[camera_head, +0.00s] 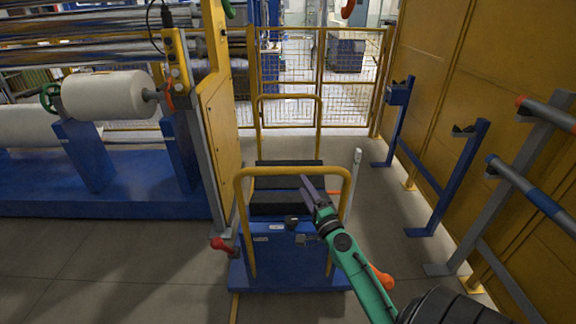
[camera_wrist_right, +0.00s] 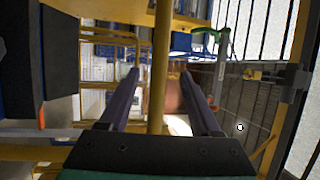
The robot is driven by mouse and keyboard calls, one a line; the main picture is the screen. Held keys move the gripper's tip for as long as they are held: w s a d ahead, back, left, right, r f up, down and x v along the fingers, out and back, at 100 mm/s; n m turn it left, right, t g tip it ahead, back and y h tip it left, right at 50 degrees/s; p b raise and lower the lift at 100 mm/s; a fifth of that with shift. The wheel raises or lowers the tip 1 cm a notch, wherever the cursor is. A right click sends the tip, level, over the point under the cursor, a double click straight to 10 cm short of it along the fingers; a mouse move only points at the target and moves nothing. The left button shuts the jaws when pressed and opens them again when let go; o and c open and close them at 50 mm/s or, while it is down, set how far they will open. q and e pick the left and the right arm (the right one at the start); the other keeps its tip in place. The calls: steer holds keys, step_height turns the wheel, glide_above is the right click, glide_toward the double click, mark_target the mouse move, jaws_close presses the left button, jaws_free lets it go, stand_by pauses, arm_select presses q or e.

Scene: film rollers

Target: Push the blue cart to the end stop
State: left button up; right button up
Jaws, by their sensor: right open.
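The blue cart (camera_head: 285,262) stands on the floor ahead, with black pads (camera_head: 288,168) on top. It has a near yellow handle (camera_head: 262,172) and a far yellow handle (camera_head: 288,97). My right gripper (camera_head: 312,190) reaches to the near handle from the lower right. In the right wrist view its two fingers (camera_wrist_right: 164,95) are apart. The yellow handle bar (camera_wrist_right: 158,65) runs between them, and neither finger clearly touches it. I cannot make out the end stop for sure. My left gripper is not in view.
A blue machine base with a white film roller (camera_head: 108,95) stands at the left, beside a yellow panel (camera_head: 219,110). Blue stands (camera_head: 398,115) line the yellow wall at the right. A mesh fence (camera_head: 345,75) closes the back. Floor shows between the cart and the stands.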

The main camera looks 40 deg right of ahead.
mark_target(296, 174)
steer(key=x, duration=0.8)
steer(key=shift+w+d+p, duration=0.1)
steer(key=shift+w+p, duration=0.2)
steer(key=shift+p, duration=0.05)
steer(key=shift+c, duration=0.3)
steer(key=shift+s, duration=0.1)
jaws_close()
stand_by(0.4)
